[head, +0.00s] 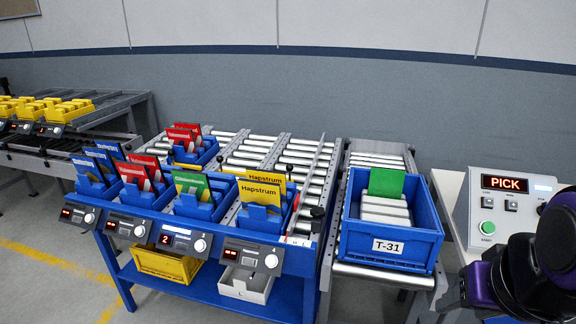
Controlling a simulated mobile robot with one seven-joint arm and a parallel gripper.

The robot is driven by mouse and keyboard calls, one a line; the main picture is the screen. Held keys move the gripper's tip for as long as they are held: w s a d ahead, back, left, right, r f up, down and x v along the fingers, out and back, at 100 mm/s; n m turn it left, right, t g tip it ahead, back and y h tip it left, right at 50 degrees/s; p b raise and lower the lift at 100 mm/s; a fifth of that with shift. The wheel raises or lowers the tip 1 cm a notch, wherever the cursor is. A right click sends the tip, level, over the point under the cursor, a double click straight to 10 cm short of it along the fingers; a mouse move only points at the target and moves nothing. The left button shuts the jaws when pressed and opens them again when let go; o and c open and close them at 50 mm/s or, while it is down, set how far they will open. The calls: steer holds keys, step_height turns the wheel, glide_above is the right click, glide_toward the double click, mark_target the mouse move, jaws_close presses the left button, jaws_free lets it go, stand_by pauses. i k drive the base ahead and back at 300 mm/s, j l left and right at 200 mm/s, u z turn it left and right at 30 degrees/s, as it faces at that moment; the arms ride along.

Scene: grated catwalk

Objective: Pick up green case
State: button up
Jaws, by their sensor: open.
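A green case (193,185) stands upright in a blue holder (203,208) at the front of the roller rack, third from the left. The small display (167,239) below it reads 2. Another green case (386,182) stands at the back of the blue tote (392,253) labelled T-31, on the right-hand conveyor. Part of my purple and black arm shows at the lower right, beyond the tote. My gripper's fingers cannot be made out.
Neighbouring blue holders carry blue, red and yellow cases (262,193). A control box (510,205) with a lit PICK sign stands right of the tote. A yellow bin (167,264) and a white bin (245,286) sit under the rack. Yellow trays (68,111) stand far left.

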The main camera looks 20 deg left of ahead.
mark_target(197, 184)
steer(key=u, duration=1.45)
steer(key=z, duration=1.4)
steer(key=i+j, duration=0.1)
steer(key=j, duration=0.3)
steer(key=i+j+z, duration=0.1)
steer(key=j, duration=0.35)
